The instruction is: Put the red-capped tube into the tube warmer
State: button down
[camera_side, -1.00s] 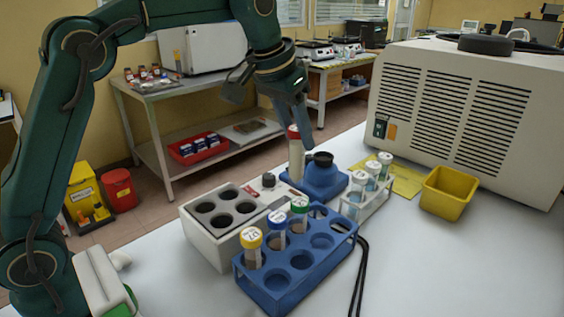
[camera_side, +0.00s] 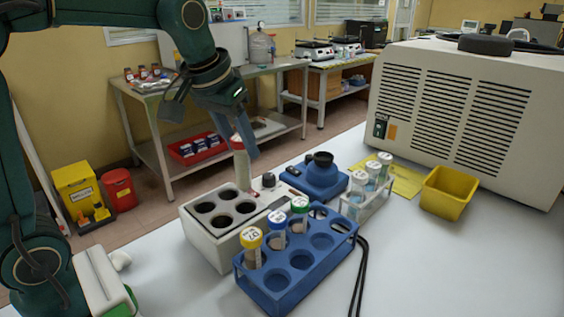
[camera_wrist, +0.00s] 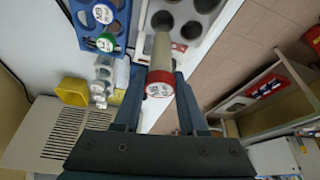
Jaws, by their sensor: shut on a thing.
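The red-capped tube (camera_side: 241,168) hangs upright in my gripper (camera_side: 245,145), near the back edge of the tube warmer in the side view. In the wrist view the red cap (camera_wrist: 160,84) sits between the two fingers of my gripper (camera_wrist: 152,82), which is shut on it. The tube warmer (camera_side: 207,246) is a white box with several dark round wells in its top, and no tube shows in them. In the wrist view the tube's lower end points toward the warmer (camera_wrist: 196,42). I cannot tell exactly how far the tube's bottom is above the warmer.
A blue rack (camera_side: 262,287) with yellow-, blue- and green-capped tubes stands right in front of the warmer. A blue device with a black top (camera_side: 318,184) stands behind it. A small white rack (camera_side: 372,205) of tubes and a yellow bin (camera_side: 447,192) are to the right.

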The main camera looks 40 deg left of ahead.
aim_at(244, 181)
jog(key=shift+f, duration=4)
jog(key=shift+c, duration=1.9)
grip_release()
